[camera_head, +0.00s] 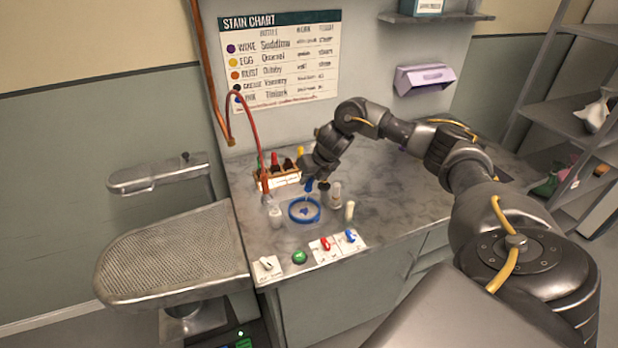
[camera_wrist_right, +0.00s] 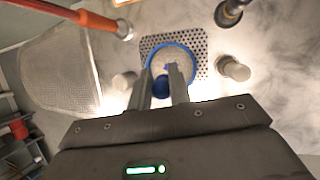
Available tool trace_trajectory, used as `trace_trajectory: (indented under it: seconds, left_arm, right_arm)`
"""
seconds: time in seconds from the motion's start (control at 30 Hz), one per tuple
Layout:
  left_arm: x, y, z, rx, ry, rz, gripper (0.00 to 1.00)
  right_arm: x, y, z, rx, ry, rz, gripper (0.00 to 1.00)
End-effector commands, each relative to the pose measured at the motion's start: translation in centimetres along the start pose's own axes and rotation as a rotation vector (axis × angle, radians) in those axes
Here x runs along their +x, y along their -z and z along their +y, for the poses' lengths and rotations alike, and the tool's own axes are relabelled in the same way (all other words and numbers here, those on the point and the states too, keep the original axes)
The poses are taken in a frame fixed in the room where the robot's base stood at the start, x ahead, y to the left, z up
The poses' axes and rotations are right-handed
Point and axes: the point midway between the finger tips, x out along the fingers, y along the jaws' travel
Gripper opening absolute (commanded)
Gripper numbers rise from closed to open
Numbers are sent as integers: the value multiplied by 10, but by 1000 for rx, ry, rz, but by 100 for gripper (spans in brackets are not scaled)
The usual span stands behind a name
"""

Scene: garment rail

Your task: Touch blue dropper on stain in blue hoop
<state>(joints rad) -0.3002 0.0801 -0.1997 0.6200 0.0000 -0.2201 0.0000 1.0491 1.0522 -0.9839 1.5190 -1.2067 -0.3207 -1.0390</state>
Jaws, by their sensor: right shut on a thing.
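My right gripper (camera_head: 316,176) is shut on the blue dropper (camera_head: 309,186) and holds it above the blue hoop (camera_head: 305,222). The hoop lies flat on the counter around pale cloth. A small purple stain (camera_head: 304,211) shows inside it. In the right wrist view, the dropper's blue bulb (camera_wrist_right: 161,87) sits between the fingers, and the hoop (camera_wrist_right: 172,44) lies beyond them. The stain is partly hidden there by a finger. The dropper's tip is hidden, so I cannot tell whether it touches the cloth. My left gripper is not in view.
A wooden rack (camera_head: 278,179) of coloured droppers stands behind the hoop. Small jars stand left (camera_head: 275,217) and right (camera_head: 336,196) of it. A red hose (camera_head: 254,125) hangs at left. Switches and a green button (camera_head: 300,257) line the front edge. A mesh pressing board (camera_head: 175,262) is at left.

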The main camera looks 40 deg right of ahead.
Motion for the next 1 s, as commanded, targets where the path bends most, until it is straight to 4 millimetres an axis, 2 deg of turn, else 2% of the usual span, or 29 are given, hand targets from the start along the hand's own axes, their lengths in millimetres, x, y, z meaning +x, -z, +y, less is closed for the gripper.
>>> trace_trajectory:
  seconds: [0.2,0.43,1.0]
  left_arm:
    - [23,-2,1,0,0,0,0]
    - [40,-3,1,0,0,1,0]
    - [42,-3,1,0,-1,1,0]
  right_arm:
    - [24,11,-5,0,1,2,0]
    - [42,19,-9,1,0,0,0]
    - [44,20,-10,1,0,1,0]
